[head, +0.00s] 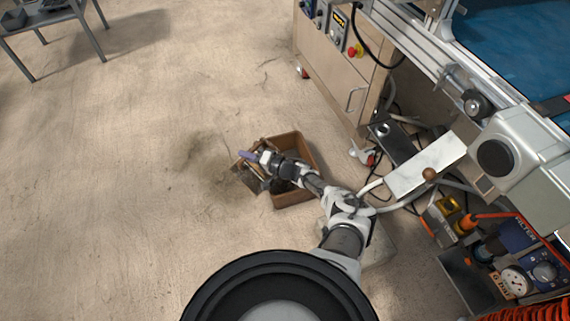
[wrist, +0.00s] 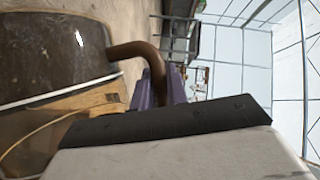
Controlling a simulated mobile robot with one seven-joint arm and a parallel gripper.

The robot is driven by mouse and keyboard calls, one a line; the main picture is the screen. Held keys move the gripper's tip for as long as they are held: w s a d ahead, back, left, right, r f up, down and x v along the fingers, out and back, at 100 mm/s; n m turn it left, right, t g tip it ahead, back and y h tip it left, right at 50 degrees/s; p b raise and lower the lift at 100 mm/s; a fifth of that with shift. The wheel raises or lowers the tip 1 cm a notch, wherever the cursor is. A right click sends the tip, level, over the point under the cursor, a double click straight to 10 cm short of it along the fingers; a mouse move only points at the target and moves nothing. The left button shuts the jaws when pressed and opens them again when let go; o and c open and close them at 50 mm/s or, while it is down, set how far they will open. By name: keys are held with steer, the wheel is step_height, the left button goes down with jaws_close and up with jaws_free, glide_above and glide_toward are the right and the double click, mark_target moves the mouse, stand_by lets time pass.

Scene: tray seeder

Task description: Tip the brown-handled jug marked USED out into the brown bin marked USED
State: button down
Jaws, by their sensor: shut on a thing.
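My gripper (head: 247,156), with purple fingers, is shut on the brown handle (wrist: 135,50) of the jug. The jug's dark, see-through body (wrist: 55,45) fills the upper left of the wrist view. In the head view the jug (head: 254,184) is partly hidden by my wrist and appears tilted at the left side of the brown bin (head: 290,145). The bin stands open on the floor, with dark material visible inside. I cannot read a USED mark on either, nor tell whether anything is flowing out of the jug.
The wooden cabinet (head: 335,75) of the seeder stands behind and right of the bin. A grey table (head: 45,18) is at the far left.

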mark_target(262, 142)
steer(key=shift+w+d+r+m+y+b, duration=0.15)
steer(key=shift+w+d+m+y+b, duration=0.25)
steer(key=shift+w+d+b, duration=0.75)
steer(key=shift+w+d+r+m+b, duration=0.45)
steer(key=shift+w+d+r+b, duration=0.05)
steer(key=shift+d+b, duration=0.15)
steer(key=shift+w+d+r+m+b, duration=0.45)
steer(key=shift+d+r+b, duration=0.05)
steer(key=shift+d+b, duration=0.15)
steer(key=shift+w+d+r+m+t+y+b, duration=0.15)
steer(key=shift+w+d+r+m+y+b, duration=0.2)
steer(key=shift+w+d+b, duration=0.35)
steer(key=shift+w+d+r+m+t+y+b, duration=0.15)
steer(key=shift+w+d+r+m+b, duration=0.25)
steer(key=shift+b, duration=0.45)
steer(key=w+d+r+m+t+b, duration=0.1)
steer(key=w+d+m+b, duration=0.2)
steer(key=b, duration=0.5)
steer(key=shift+w+d+m+y+b, duration=0.35)
steer(key=shift+w+d, duration=0.25)
steer(key=shift+d, duration=0.6)
